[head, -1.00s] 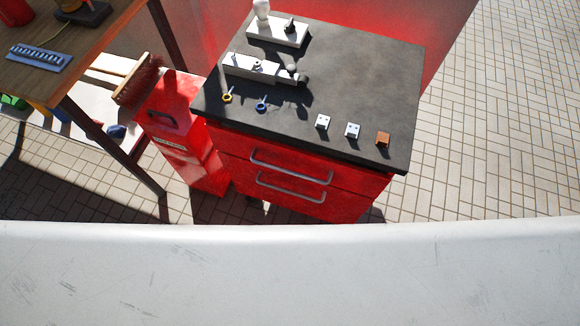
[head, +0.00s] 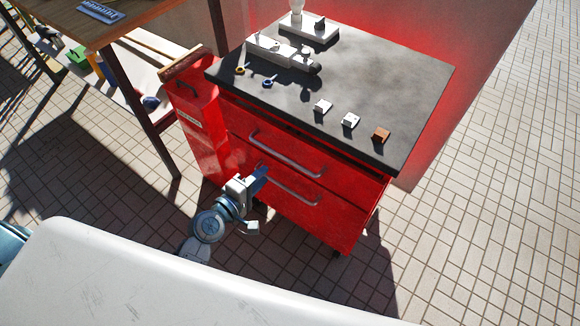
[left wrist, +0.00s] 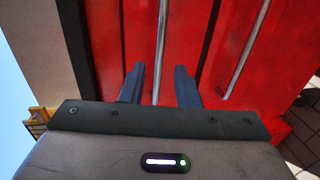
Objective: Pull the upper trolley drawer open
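The red trolley (head: 345,222) has two drawer fronts. The upper drawer (head: 240,122) appears shut, with a grey bar handle (head: 288,157). The lower drawer has a similar handle (head: 292,187). My left gripper (head: 263,173) is in front of the drawers, near the left ends of the handles. In the left wrist view its two dark fingers (left wrist: 160,85) are apart, and the upper handle (left wrist: 161,40) runs between them. The lower handle (left wrist: 245,50) lies to the right, outside the fingers. Contact with the bar cannot be told. My right gripper is not in view.
A red bin-like cabinet (head: 205,142) stands close at the trolley's left, beside a wooden table (head: 130,18). Small blocks and metal parts lie on the dark trolley top (head: 400,85). Tiled floor (head: 470,220) is free at the right.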

